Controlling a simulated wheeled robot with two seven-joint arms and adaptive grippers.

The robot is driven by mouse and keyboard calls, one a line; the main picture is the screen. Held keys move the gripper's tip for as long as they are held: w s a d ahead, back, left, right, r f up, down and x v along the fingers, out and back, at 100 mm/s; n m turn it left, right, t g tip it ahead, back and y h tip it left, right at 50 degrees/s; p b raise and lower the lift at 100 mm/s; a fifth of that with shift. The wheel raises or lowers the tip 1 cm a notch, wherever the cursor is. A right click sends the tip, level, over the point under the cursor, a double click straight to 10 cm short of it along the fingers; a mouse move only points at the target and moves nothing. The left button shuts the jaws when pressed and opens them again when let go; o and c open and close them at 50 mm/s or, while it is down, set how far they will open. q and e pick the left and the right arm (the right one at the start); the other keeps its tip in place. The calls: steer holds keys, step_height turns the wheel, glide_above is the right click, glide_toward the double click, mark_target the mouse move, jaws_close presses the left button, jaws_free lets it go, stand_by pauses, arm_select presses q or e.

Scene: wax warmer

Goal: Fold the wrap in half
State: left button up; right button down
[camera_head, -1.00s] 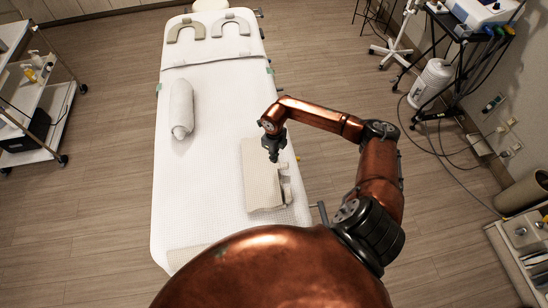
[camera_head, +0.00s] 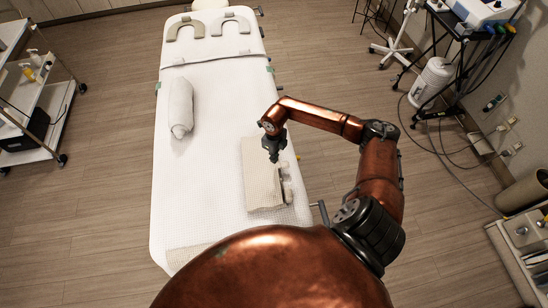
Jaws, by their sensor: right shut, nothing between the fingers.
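The wrap (camera_head: 258,182) is a beige cloth near the right edge of the white treatment bed. A paler strip with a dark gap beside it (camera_head: 285,192) shows along its right side; I cannot tell exactly how its layers lie. My right gripper (camera_head: 274,158) is shut and empty, pointing down over the upper right part of the wrap. I cannot tell whether its tips touch the cloth. My left gripper is not in view.
A rolled white towel (camera_head: 181,107) lies on the bed's left side. Two U-shaped cushions (camera_head: 187,29) lie at the far end. The bed's middle (camera_head: 212,150) is clear. Carts stand left (camera_head: 38,105) and right (camera_head: 452,35), with cables on the floor.

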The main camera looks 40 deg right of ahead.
mark_target(274, 166)
steer(key=shift+f, duration=0.35)
steer(key=shift+f+b, duration=1.85)
steer(key=shift+f, duration=0.65)
steer(key=shift+r, duration=0.1)
steer(key=shift+r+p, duration=1.6)
steer(key=shift+r, duration=0.9)
step_height(274, 166, up, 12)
